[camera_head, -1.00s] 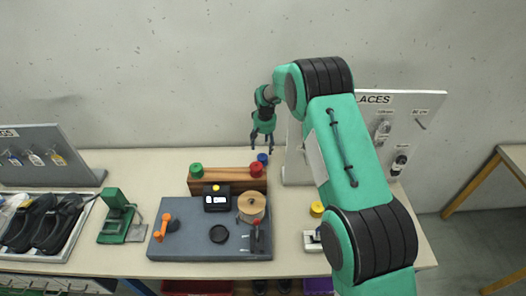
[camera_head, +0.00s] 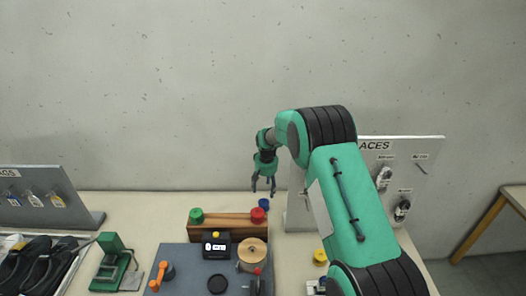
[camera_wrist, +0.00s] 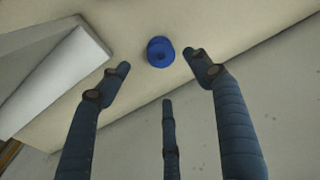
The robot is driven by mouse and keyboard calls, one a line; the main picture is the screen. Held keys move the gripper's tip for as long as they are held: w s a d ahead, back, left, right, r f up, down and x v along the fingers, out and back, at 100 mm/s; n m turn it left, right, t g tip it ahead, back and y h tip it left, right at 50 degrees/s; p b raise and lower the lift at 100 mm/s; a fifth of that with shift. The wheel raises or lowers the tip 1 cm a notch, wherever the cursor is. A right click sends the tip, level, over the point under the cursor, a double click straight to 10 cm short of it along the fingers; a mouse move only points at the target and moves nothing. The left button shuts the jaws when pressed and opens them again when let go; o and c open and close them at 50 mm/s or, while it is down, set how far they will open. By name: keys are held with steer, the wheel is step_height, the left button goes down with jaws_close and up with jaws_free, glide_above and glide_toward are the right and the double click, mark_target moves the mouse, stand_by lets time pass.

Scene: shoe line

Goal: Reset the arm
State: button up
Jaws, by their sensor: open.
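My green arm reaches up from the lower right in the head view. My gripper (camera_head: 264,186) hangs at its end, fingers down, above the back of the bench. It is open and empty. In the wrist view my gripper (camera_wrist: 160,75) shows its dark fingers spread apart. A blue round piece (camera_wrist: 160,51) lies on the bench beyond the fingertips, apart from them. In the head view the blue piece (camera_head: 264,203) is just below my gripper.
A wooden block (camera_head: 230,222) bears a green knob (camera_head: 196,215) and a red knob (camera_head: 257,215). A grey board (camera_head: 185,278) with tools is in front. A laces panel (camera_head: 425,170) stands right, partly behind my arm. A tag rack (camera_head: 50,185) and black shoes stand left.

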steer(key=s+r+m+t+b, duration=0.1)
steer(key=s+r, duration=0.2)
steer(key=r, duration=0.3)
steer(key=s+r+t+y, duration=0.1)
steer(key=s+r, duration=0.1)
steer(key=r, duration=0.5)
steer(key=s+r+m+t+b, duration=0.1)
steer(key=s+r, duration=0.2)
steer(key=r, duration=0.3)
steer(key=s+d+r+b, duration=0.2)
steer(key=s+d+r, duration=0.3)
steer(key=s+r, duration=0.65)
steer(key=s+d+r+t+b, duration=0.15)
steer(key=s+d, duration=0.25)
steer(key=s, duration=0.5)
steer(key=s+d+r, duration=0.3)
steer(key=s+d, duration=0.1)
steer(key=s, duration=0.5)
steer(key=s+d+f+b, duration=0.1)
steer(key=s+d+f, duration=0.1)
steer(key=s, duration=0.8)
steer(key=s+d+f+h+b, duration=0.1)
steer(key=s+d+f, duration=0.1)
steer(key=s, duration=0.8)
steer(key=shift+s+d+f, duration=0.3)
steer(key=shift+d, duration=0.45)
